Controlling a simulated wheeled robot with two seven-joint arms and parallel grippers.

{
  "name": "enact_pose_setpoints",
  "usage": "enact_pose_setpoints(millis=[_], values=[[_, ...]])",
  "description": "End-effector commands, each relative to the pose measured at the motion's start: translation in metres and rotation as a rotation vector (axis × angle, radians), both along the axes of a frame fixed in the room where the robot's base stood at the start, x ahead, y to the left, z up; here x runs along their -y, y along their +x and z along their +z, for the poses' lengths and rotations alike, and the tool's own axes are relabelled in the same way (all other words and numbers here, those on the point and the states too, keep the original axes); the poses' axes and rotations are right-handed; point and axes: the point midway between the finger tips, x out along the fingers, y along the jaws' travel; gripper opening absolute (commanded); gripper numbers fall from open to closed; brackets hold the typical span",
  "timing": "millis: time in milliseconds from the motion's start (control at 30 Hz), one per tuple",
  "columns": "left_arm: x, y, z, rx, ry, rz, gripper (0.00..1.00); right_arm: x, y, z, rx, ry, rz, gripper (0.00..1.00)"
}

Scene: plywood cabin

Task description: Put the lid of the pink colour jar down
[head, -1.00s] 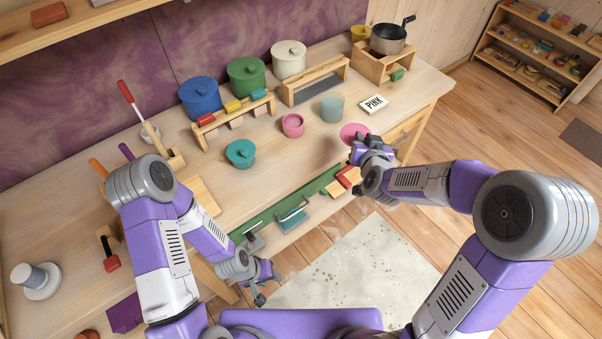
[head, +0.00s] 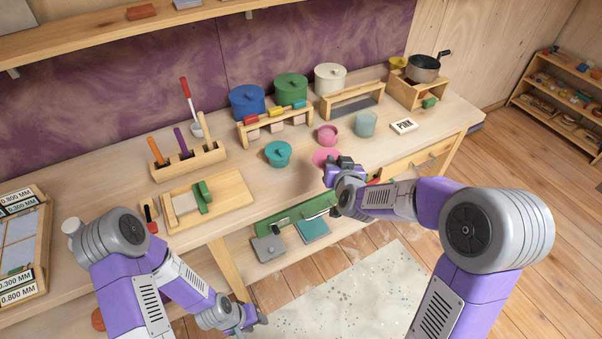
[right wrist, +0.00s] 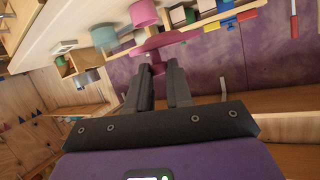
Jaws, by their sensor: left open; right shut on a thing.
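The pink jar (head: 328,136) stands open on the workbench, and it also shows at the top of the right wrist view (right wrist: 143,13). My right gripper (head: 334,166) is shut on the pink lid (head: 324,156), just in front of the jar and apart from it. In the right wrist view the fingertips (right wrist: 162,68) grip the lid (right wrist: 166,41) by its underside or knob; I cannot tell which. The lid seems to be held above the bench top. My left gripper (head: 246,322) is open and empty, low in front of the bench.
A teal lidded jar (head: 278,153) stands left of the lid. A translucent turquoise cup (head: 365,123) and the PINK sign (head: 404,125) stand to the right. A wooden rack (head: 274,128) is behind. Bare bench top (head: 240,160) lies left of the teal jar.

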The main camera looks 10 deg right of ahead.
Motion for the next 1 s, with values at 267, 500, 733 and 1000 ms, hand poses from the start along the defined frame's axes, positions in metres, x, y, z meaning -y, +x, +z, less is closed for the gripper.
enact_pose_setpoints(millis=[267, 500, 733, 1000], values=[[0.000, 0.000, -0.045, -0.001, 0.000, -0.001, 0.43, 0.001, 0.055, -0.014, 0.005, -0.007, 0.007, 0.00], [0.000, 0.000, -0.060, -0.001, 0.000, -0.001, 0.43, -0.001, 0.063, -0.038, 0.000, -0.009, 0.016, 0.00], [0.000, 0.000, -0.071, -0.001, 0.000, -0.001, 0.43, -0.002, 0.063, -0.066, 0.003, -0.008, 0.015, 0.00], [0.000, 0.000, -0.087, 0.000, 0.000, -0.001, 0.43, -0.002, 0.063, -0.108, 0.001, -0.008, 0.015, 0.00]])
